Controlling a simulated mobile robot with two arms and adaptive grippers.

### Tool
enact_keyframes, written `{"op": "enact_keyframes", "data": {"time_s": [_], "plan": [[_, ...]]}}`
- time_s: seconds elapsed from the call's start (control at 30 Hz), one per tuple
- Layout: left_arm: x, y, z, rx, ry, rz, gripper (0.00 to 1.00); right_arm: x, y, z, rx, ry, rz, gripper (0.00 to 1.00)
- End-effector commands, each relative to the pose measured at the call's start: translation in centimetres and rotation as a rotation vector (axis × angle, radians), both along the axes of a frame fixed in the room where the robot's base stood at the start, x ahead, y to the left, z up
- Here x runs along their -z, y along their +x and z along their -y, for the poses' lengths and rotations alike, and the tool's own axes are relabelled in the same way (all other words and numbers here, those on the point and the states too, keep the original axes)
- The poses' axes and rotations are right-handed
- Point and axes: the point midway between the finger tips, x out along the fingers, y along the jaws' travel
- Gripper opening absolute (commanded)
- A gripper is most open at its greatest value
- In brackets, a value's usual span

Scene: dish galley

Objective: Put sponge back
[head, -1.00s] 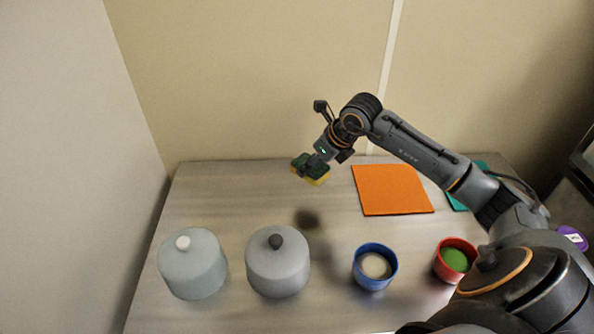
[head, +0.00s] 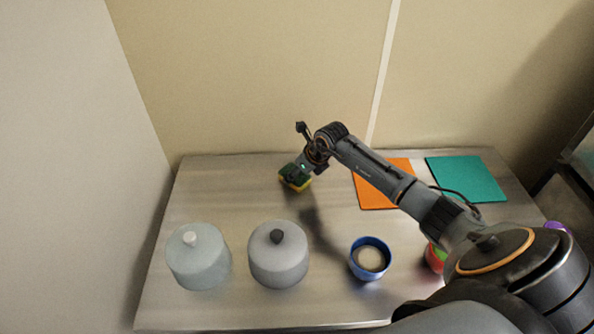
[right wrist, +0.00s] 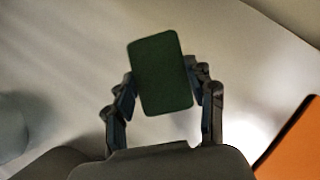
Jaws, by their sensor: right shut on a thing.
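The sponge (head: 294,182) has a dark green top and a yellow lower part. My right gripper (head: 298,173) is shut on it, over the back middle of the metal table. In the right wrist view the sponge's green face (right wrist: 162,74) sits between the two fingers of the right gripper (right wrist: 163,85), slightly tilted. I cannot tell how far it is above the table. My left gripper is in neither view.
On the metal table (head: 225,185) stand a pale lidded pot (head: 198,262) and a grey lidded pot (head: 278,262). A blue bowl (head: 370,273) and a partly hidden red bowl (head: 433,260) stand front right. An orange mat (head: 390,195) and a teal mat (head: 466,180) lie back right.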

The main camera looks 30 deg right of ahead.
Motion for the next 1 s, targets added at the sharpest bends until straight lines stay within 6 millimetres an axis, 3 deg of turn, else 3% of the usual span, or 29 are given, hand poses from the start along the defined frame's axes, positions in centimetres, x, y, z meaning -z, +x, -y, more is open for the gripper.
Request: {"op": "enact_keyframes", "data": {"time_s": [0.13,0.17,0.23,0.27,0.67,0.83,1.0], "plan": [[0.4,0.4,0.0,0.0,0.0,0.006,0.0,0.4,0.0,0.0,0.0,-0.001,0.0,0.3],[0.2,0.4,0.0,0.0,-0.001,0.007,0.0,0.2,0.0,0.0,0.0,0.0,0.001,0.61],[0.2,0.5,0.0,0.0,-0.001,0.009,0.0,0.1,0.0,0.0,0.0,0.0,0.0,0.75],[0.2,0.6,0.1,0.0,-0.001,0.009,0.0,0.1,0.0,0.0,0.0,0.0,0.0,0.78],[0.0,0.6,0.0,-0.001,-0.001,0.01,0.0,-0.3,-0.1,0.1,0.001,-0.001,0.001,0.78],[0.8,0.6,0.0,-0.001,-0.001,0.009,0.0,-2.1,-1.2,0.4,-0.001,-0.003,0.004,0.78],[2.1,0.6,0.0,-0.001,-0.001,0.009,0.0,-5.1,-3.0,0.9,-0.001,-0.005,0.004,0.78]]}}
